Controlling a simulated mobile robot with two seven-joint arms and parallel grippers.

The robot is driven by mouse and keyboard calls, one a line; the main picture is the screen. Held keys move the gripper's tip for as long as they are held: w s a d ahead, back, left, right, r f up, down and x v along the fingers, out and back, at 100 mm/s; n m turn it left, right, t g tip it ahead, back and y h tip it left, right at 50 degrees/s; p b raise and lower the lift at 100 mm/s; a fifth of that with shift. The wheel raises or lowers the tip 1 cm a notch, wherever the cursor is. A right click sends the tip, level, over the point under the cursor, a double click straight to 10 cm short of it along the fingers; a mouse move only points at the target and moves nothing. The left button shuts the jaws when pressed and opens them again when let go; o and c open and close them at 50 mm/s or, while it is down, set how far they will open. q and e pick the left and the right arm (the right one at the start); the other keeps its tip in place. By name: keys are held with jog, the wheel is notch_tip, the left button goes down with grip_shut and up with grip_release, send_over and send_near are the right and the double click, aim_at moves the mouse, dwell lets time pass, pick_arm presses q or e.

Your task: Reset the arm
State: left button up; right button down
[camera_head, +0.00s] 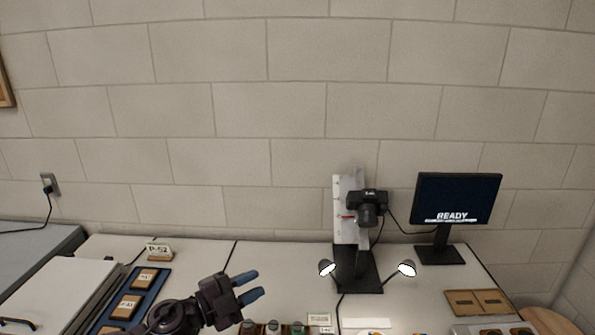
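My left gripper (261,284) is in the lower middle of the head view, with its dark arm coming in from the bottom left. Its two blue fingers point right and stand apart with nothing between them. It is over the front part of the white table (200,262), left of the camera stand. My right gripper is not in view.
A camera (370,200) on a stand with two small lamps is at the table's back. A monitor (457,199) reading "READY" stands right of it. A blue tray (112,309) with labelled blocks lies left of my gripper. Small jars (273,327) are near the front.

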pick_arm(q)
jog(key=s+a+f+n+t+y+b, duration=0.1)
jog(key=s+a+f+n+t+y, duration=0.45)
jog(key=a+f+n+y, duration=0.75)
jog(key=s+a+f+n+g+y, duration=0.1)
jog(key=s+f+n, duration=0.3)
jog(key=s, duration=0.5)
jog(key=s+a+f+n+g+y+b, duration=0.1)
jog(key=s+a+f+n+g, duration=0.2)
jog(key=s+f, duration=0.4)
jog(key=s+a+n, duration=0.1)
jog(key=s+n, duration=0.1)
jog(key=s, duration=0.1)
jog(key=shift+f+y+b, duration=0.3)
jog(key=shift+f, duration=0.1)
jog(key=shift+a, duration=0.1)
